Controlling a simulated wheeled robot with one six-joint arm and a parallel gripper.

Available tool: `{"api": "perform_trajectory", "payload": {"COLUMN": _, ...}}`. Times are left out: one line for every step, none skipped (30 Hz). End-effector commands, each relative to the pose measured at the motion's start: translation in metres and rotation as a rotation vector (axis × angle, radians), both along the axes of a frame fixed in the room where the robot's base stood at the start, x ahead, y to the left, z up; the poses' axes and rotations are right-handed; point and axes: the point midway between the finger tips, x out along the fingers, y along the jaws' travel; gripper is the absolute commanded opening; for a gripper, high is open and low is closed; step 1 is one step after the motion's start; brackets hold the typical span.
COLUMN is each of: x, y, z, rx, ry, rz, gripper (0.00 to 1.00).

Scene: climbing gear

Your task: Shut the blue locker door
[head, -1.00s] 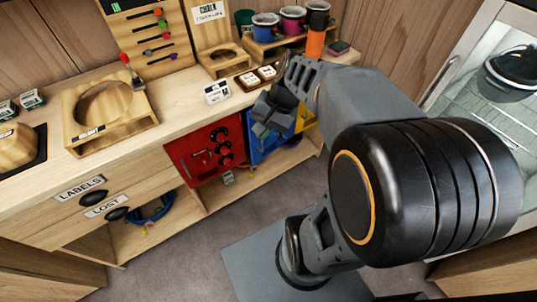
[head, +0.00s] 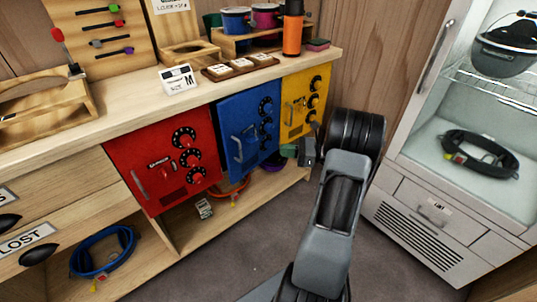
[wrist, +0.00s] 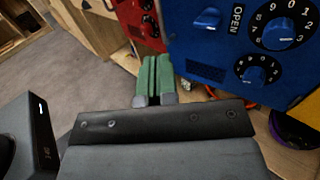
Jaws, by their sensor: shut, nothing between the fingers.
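The blue locker door (head: 240,112) is in the middle of the locker row in the head view. It appears to stand slightly out from its neighbours, with a handle and dials on its front. In the wrist view the blue door (wrist: 228,56) fills the upper right, with the word OPEN beside a dial. My gripper (head: 288,151) is low at the door's right end in the head view. In the wrist view my gripper's green fingers (wrist: 155,68) are together and empty, left of and below the door's front. I cannot tell whether they touch it.
The red locker (head: 160,150) is left of the blue door and the yellow locker (head: 303,98) is right of it. Coiled gear (head: 232,187) lies on the shelf below. A glass-fronted cabinet (head: 425,215) stands at the right. The grey floor (head: 215,265) in front is clear.

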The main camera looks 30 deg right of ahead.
Motion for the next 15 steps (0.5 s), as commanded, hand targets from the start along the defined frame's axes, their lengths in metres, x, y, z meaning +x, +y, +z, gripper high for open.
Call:
{"api": "perform_trajectory", "payload": {"x": 0.005, "y": 0.006, "z": -0.002, "rx": 0.001, "ry": -0.001, "rz": 0.003, "gripper": 0.00}}
{"api": "perform_trajectory", "payload": {"x": 0.007, "y": 0.010, "z": -0.002, "rx": 0.001, "ry": -0.001, "rz": 0.003, "gripper": 0.00}}
{"api": "perform_trajectory", "payload": {"x": 0.012, "y": 0.016, "z": -0.002, "rx": 0.000, "ry": 0.000, "rz": 0.003, "gripper": 0.00}}
{"api": "perform_trajectory", "payload": {"x": 0.015, "y": 0.020, "z": -0.002, "rx": -0.001, "ry": -0.001, "rz": 0.004, "gripper": 0.00}}
{"api": "perform_trajectory", "payload": {"x": 0.019, "y": 0.025, "z": -0.002, "rx": -0.001, "ry": -0.001, "rz": 0.005, "gripper": 0.00}}
{"api": "perform_trajectory", "payload": {"x": 0.024, "y": 0.031, "z": -0.002, "rx": -0.001, "ry": -0.001, "rz": 0.005, "gripper": 0.00}}
{"api": "perform_trajectory", "payload": {"x": 0.028, "y": 0.036, "z": -0.003, "rx": -0.001, "ry": 0.000, "rz": 0.005, "gripper": 0.00}}
{"api": "perform_trajectory", "payload": {"x": 0.032, "y": 0.040, "z": -0.003, "rx": -0.001, "ry": 0.000, "rz": 0.006, "gripper": 0.00}}
{"api": "perform_trajectory", "payload": {"x": 0.037, "y": 0.046, "z": -0.003, "rx": -0.001, "ry": -0.001, "rz": 0.005, "gripper": 0.00}}
{"api": "perform_trajectory", "payload": {"x": 0.040, "y": 0.051, "z": -0.003, "rx": -0.001, "ry": 0.001, "rz": 0.006, "gripper": 0.00}}
{"api": "perform_trajectory", "payload": {"x": 0.043, "y": 0.055, "z": -0.003, "rx": -0.001, "ry": 0.001, "rz": 0.005, "gripper": 0.00}}
{"api": "perform_trajectory", "payload": {"x": 0.048, "y": 0.061, "z": -0.003, "rx": -0.001, "ry": 0.001, "rz": 0.006, "gripper": 0.00}}
{"api": "perform_trajectory", "payload": {"x": 0.051, "y": 0.064, "z": -0.003, "rx": -0.001, "ry": 0.000, "rz": 0.005, "gripper": 0.00}}
{"api": "perform_trajectory", "payload": {"x": 0.055, "y": 0.068, "z": -0.003, "rx": -0.002, "ry": 0.001, "rz": 0.005, "gripper": 0.00}}
{"api": "perform_trajectory", "payload": {"x": 0.059, "y": 0.073, "z": -0.003, "rx": -0.002, "ry": -0.001, "rz": 0.004, "gripper": 0.00}}
